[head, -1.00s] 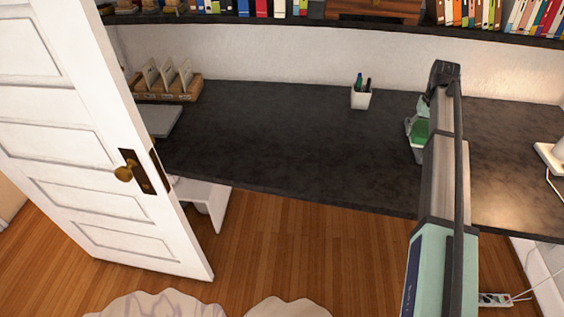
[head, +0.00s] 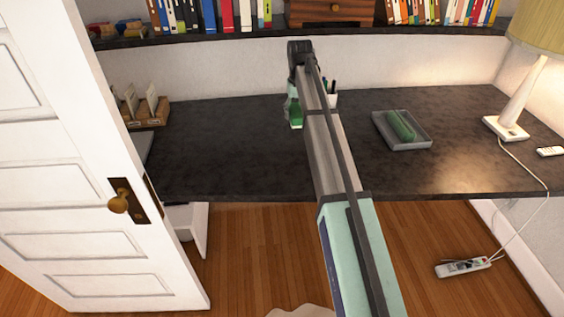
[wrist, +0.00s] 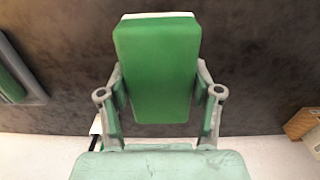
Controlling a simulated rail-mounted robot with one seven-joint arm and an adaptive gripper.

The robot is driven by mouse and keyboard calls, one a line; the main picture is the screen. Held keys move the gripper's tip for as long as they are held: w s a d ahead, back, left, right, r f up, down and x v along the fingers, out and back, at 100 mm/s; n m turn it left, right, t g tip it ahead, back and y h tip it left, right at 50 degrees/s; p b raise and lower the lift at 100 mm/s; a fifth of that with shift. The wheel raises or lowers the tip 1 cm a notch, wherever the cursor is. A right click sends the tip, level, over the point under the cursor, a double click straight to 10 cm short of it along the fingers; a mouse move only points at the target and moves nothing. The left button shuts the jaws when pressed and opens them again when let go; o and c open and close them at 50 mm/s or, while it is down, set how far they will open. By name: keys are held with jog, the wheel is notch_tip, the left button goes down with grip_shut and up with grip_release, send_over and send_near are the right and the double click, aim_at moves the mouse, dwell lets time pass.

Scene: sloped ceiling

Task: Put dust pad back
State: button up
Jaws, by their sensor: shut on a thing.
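My gripper (wrist: 160,105) is shut on a green dust pad (wrist: 157,62) with a pale edge at one end. In the head view the pad (head: 296,122) shows small beside my gripper (head: 294,100), over the dark desk left of the pen cup; my arm hides part of it. The height above the desk is hard to tell. A grey tray (head: 416,142) holding a green rounded thing (head: 401,125) lies on the desk to the right. The tray's edge (wrist: 38,92) and the green thing (wrist: 10,85) show at the left of the wrist view.
A white pen cup (head: 331,99) stands just behind my arm. A wooden card holder (head: 155,115) is at the desk's left end, and a lamp (head: 507,125) at its right. A book shelf (head: 210,35) runs above. The white door (head: 80,170) stands at the left. The middle desk is clear.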

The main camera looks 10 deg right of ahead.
aim_at(297, 161)
jog(key=f+p, duration=0.2)
jog(key=f, duration=0.8)
jog(key=f+p, duration=0.2)
jog(key=f, duration=0.7)
jog(key=shift+s+d+f+p, duration=0.1)
jog(key=shift+d+f+p, duration=0.1)
jog(key=shift+f+p, duration=0.15)
jog(key=shift+f, duration=0.1)
jog(key=shift+f, duration=0.1)
jog(key=o, duration=1.2)
notch_tip(297, 161, up, 12)
jog(key=b, duration=0.3)
jog(key=shift+r+b, duration=0.2)
jog(key=shift+b, duration=0.15)
